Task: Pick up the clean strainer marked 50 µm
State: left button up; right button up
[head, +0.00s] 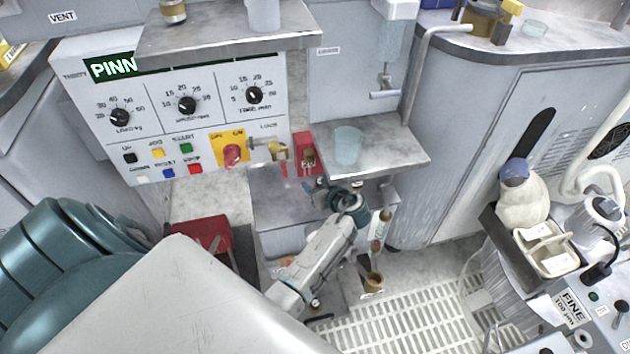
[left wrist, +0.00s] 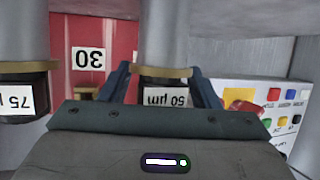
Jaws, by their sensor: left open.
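The strainer marked 50 µm (left wrist: 165,97) shows in the left wrist view, with its label upside down. It has a grey cylinder, a brass band and a dark part bearing the white label. My left gripper (left wrist: 162,88) is open, with one blue finger on each side of it; I cannot tell whether they touch it. The gripper body hides part of the strainer. In the head view my left gripper (head: 318,192) is by the steel ledge below the panel; the strainer is too small to make out there. My right gripper is not in view.
A similar piece marked 75 (left wrist: 18,98) stands close on the left in the wrist view. The button panel (head: 170,110) is near. A translucent cup (head: 347,146) stands on a steel shelf (head: 395,150).

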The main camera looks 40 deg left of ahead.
pick_arm(q)
jog(key=shift+w+a+f, duration=0.15)
jog(key=shift+a, duration=0.05)
jog(key=shift+d+r, duration=0.2)
jog(key=shift+r, duration=0.15)
jog(key=shift+c, duration=1.4)
jog(key=c, duration=0.8)
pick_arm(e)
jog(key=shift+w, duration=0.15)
pick_arm(q)
jog(key=shift+c, duration=0.2)
